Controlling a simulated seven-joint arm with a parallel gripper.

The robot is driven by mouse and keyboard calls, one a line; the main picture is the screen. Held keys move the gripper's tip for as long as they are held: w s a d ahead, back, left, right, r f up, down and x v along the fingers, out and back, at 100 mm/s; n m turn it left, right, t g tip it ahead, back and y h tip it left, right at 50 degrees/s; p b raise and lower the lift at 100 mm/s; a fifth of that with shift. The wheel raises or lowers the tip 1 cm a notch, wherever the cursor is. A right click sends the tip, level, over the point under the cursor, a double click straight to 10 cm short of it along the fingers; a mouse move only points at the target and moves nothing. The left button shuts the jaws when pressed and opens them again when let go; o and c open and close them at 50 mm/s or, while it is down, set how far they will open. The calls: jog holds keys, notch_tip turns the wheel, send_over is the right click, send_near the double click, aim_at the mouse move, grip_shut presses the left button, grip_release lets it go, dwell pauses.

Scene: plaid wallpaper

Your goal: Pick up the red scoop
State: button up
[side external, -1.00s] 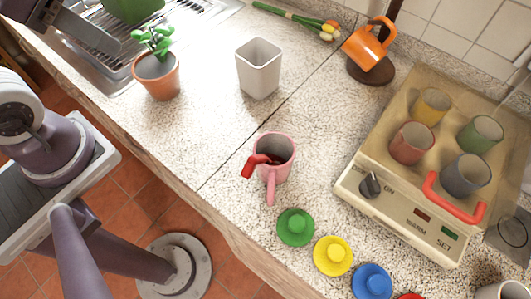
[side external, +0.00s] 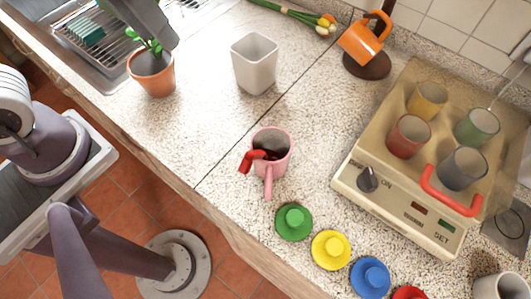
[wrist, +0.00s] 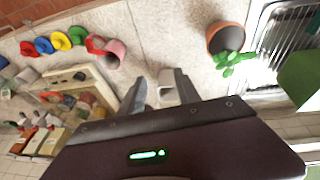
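The red scoop (side external: 249,160) rests in a pink mug (side external: 283,160), its bent red end hooked over the left rim. The rest of it is down inside, against dark contents. In the wrist view the red scoop (wrist: 96,44) and pink mug (wrist: 116,50) show at upper left. My gripper (wrist: 161,77) is open and empty, its fingers well apart with the white cup (wrist: 168,80) seen between them. It is away from the mug.
Green (side external: 294,221), yellow (side external: 331,250), blue (side external: 370,277) and red (side external: 409,294) lids lie in a row near the mug. A warmer (side external: 350,185) with several cups stands right. A potted plant (side external: 152,73) and white cup (side external: 255,64) stand behind. Counter left of the mug is clear.

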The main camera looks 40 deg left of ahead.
jog(key=w+d+f+g, duration=0.2)
jog(key=d+f, duration=0.2)
jog(key=d, duration=0.7)
jog(key=g, duration=0.1)
send_over(255, 151)
notch_tip(255, 151, down, 4)
jog(key=shift+n+y, duration=0.3)
notch_tip(255, 151, down, 6)
jog(key=shift+f, duration=0.1)
jog(key=shift+d+f, duration=0.1)
jog(key=shift+f, duration=0.35)
grip_shut()
